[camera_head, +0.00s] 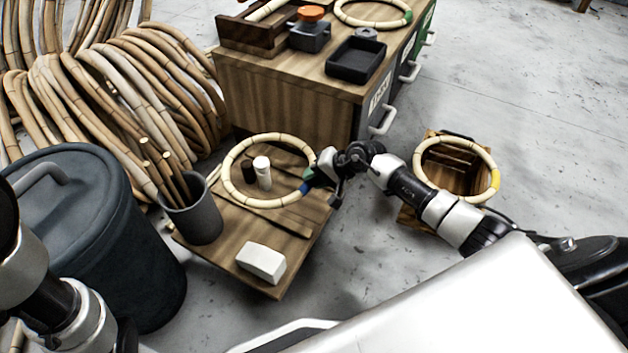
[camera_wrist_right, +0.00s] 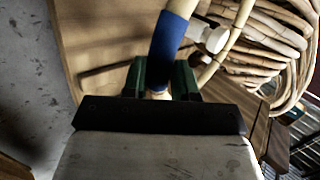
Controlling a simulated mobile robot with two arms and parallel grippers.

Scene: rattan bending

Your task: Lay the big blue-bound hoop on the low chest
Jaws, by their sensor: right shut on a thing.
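The big blue-bound hoop (camera_head: 232,150) is a pale rattan ring with a blue binding at its right side. My right gripper (camera_head: 310,179) is shut on it at the blue binding, which fills the jaws in the right wrist view (camera_wrist_right: 169,38). The hoop appears over the low wooden chest (camera_head: 262,222); I cannot tell whether it touches the top. Within its outline stand a white cylinder (camera_head: 262,173) and a dark cylinder (camera_head: 248,171). My left arm shows at lower left, but its gripper is out of view.
A grey pot of canes (camera_head: 198,215) and a white block (camera_head: 261,262) are on the chest. A tall wooden cabinet (camera_head: 290,100) stands behind, with a green-bound hoop (camera_head: 372,23). A yellow-bound hoop (camera_head: 417,158) rests at right on a crate. A dark bin (camera_head: 90,230) stands left.

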